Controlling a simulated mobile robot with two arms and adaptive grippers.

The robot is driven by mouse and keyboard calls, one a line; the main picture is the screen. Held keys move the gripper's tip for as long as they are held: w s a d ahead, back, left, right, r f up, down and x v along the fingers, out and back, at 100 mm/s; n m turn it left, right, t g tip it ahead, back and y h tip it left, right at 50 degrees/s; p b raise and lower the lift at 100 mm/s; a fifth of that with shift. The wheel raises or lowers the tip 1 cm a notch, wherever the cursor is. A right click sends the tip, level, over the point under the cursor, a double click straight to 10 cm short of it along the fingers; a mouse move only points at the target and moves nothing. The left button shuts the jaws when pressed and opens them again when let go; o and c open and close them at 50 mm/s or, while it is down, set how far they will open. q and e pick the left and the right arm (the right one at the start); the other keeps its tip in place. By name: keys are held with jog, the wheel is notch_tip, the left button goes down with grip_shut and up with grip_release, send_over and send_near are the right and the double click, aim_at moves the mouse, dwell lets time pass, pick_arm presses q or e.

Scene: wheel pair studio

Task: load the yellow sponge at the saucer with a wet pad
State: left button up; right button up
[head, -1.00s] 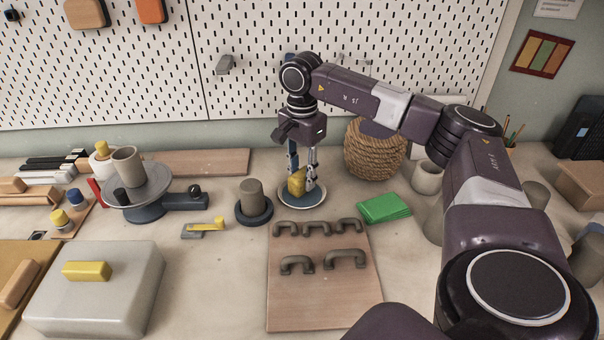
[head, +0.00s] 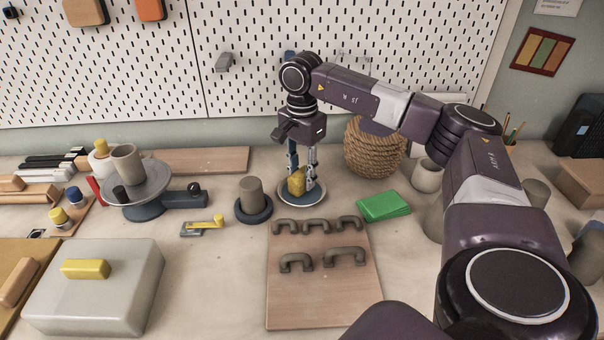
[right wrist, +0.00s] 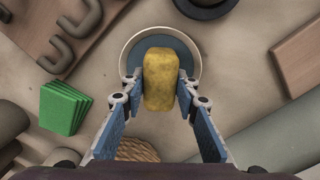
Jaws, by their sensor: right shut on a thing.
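The yellow sponge (head: 297,183) is upright between the fingers of my right gripper (head: 303,178), over the saucer (head: 302,203). In the right wrist view the fingers (right wrist: 159,88) press on both sides of the sponge (right wrist: 159,70). The saucer (right wrist: 128,62) has a pale rim and a blue-grey inside, and lies under the sponge. I cannot tell whether the sponge touches its bottom. My left gripper is not in view.
A green stack (head: 383,206) lies right of the saucer. A board with several clay handles (head: 325,293) is in front. A clay cylinder on a dark round base (head: 251,194) stands to the left. A woven rope pot (head: 374,148) stands behind right.

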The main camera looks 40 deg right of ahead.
aim_at(302, 172)
jog(key=shift+f, duration=0.4)
jog(key=shift+f, duration=0.1)
dwell(1.2)
notch_tip(302, 172, up, 7)
jog(key=p, duration=0.6)
dwell(0.5)
dwell(0.5)
